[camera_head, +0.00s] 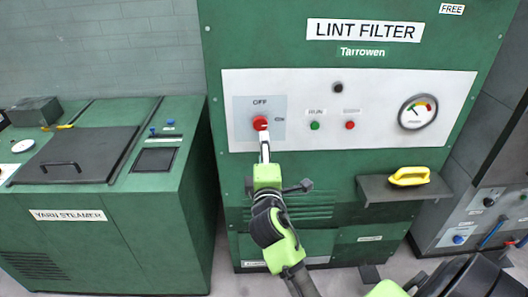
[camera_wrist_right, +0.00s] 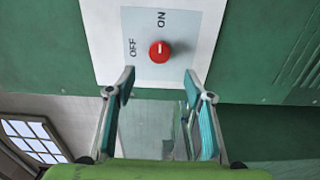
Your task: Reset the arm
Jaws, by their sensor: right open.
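My right gripper (camera_head: 264,135) is in front of the lint filter's switch panel, its fingers pointing up at the red knob (camera_head: 260,122). In the right wrist view the two teal-lined fingers (camera_wrist_right: 159,75) are spread open with nothing between them. The red knob (camera_wrist_right: 159,51) shows just beyond the fingertips, apart from them, on a grey plate (camera_wrist_right: 185,20) marked OFF and ON. A pale mark on the knob is too small to read surely. My left gripper is not in view.
The green lint filter machine (camera_head: 350,90) carries small lamps, a gauge (camera_head: 417,112) and a shelf (camera_head: 380,190) with a yellow-handled object (camera_head: 409,176). A yarn steamer (camera_head: 100,200) stands at left, a grey cabinet (camera_head: 455,205) at right. Grey floor shows between machines.

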